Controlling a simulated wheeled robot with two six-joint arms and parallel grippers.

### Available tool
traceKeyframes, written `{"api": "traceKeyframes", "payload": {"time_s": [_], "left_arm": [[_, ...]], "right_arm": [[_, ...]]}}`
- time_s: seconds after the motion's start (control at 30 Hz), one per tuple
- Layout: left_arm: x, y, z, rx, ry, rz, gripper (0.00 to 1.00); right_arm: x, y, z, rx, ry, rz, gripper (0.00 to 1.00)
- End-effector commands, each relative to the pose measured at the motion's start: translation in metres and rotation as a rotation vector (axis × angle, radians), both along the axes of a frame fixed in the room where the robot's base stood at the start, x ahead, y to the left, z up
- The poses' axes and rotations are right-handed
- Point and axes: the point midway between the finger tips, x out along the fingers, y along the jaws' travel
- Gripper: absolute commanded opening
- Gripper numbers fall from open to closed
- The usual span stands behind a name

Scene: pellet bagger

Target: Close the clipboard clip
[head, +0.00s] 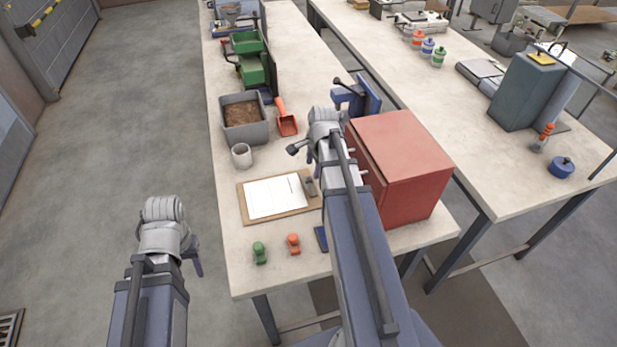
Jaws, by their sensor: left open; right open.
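The clipboard (242,203) lies flat near the left edge of the near bench, with white paper on its brown board. Its grey clip (310,187) is at the board's right end, close beside my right arm; I cannot tell whether it is raised or down. My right gripper (311,158) is above the bench, just beyond the clip in the picture, with its fingers mostly hidden by its wrist. My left gripper (196,262) is open and empty over the floor, left of the bench. Only part of its fingers shows.
A red box (410,150) stands right of my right arm. A grey cup (241,155), a bin of brown pellets (262,130) and a red scoop (287,120) sit beyond the clipboard. Green (259,252) and orange (293,243) small pieces lie in front.

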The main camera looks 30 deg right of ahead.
Motion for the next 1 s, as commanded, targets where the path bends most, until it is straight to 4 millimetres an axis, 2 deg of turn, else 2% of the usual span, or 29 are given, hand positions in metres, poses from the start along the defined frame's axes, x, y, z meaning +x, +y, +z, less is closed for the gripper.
{"api": "traceKeyframes", "payload": {"time_s": [0.5,0.63,0.93,1.0], "left_arm": [[0.000,0.000,-0.063,0.000,0.000,0.001,0.50],[0.000,0.000,-0.069,0.000,0.000,0.001,0.50],[0.000,0.000,-0.068,0.000,0.000,0.001,0.50],[0.000,0.000,-0.068,0.000,0.000,0.001,0.50]], "right_arm": [[0.014,-0.002,-0.063,-0.001,0.001,0.001,0.56],[0.016,-0.002,-0.069,-0.001,0.000,0.001,0.56],[0.016,-0.001,-0.068,-0.001,0.001,0.002,0.56],[0.016,-0.001,-0.068,-0.001,0.001,0.002,0.48]]}}
